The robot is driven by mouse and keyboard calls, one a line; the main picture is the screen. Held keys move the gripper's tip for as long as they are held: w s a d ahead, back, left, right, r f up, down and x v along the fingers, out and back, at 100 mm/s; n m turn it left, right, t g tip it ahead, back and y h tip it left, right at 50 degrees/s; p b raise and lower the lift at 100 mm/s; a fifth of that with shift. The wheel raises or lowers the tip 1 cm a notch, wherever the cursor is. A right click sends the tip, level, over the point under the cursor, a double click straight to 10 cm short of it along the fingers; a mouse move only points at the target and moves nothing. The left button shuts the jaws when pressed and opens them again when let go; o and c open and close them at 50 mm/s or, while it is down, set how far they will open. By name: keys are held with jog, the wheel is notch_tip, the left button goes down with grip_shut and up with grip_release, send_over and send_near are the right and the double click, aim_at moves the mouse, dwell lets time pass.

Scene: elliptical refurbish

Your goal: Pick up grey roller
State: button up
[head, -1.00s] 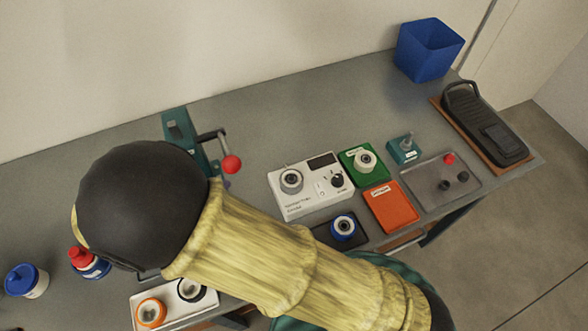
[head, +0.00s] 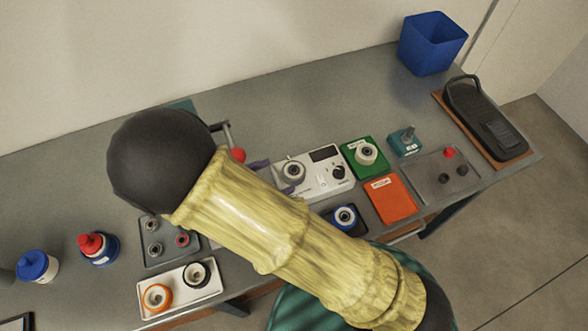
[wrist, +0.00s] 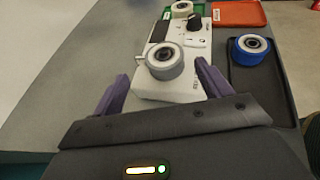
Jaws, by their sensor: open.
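The grey roller (wrist: 165,60) sits on the left end of the white tester box (wrist: 183,82), its dark hub facing up. In the head view the grey roller (head: 292,171) is on the tester box beside my purple fingers. My gripper (wrist: 162,85) is open and empty. In the wrist view one purple finger is to the left of the roller and one to the right, with visible gaps. I cannot tell whether the tips are level with the roller. In the head view my arm hides most of the gripper (head: 279,176).
A blue roller (head: 345,217) lies in a dark tray right of my gripper. A green tray (head: 362,153) with a pale roller and an orange tray (head: 391,199) stand beyond the tester. A white tray (head: 208,287) with two rollers is at the front.

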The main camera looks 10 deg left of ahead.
aim_at(290, 173)
jog(key=shift+x, duration=0.8)
jog(key=shift+d, duration=0.1)
jog(key=p+x, duration=0.1)
jog(key=x, duration=0.3)
jog(key=shift+s+d+p, duration=0.1)
jog(key=shift+d+p, duration=0.2)
jog(key=shift+w+d+f, duration=0.2)
jog(key=shift+w+f, duration=0.05)
jog(key=shift+f, duration=0.05)
jog(key=c, duration=1.2)
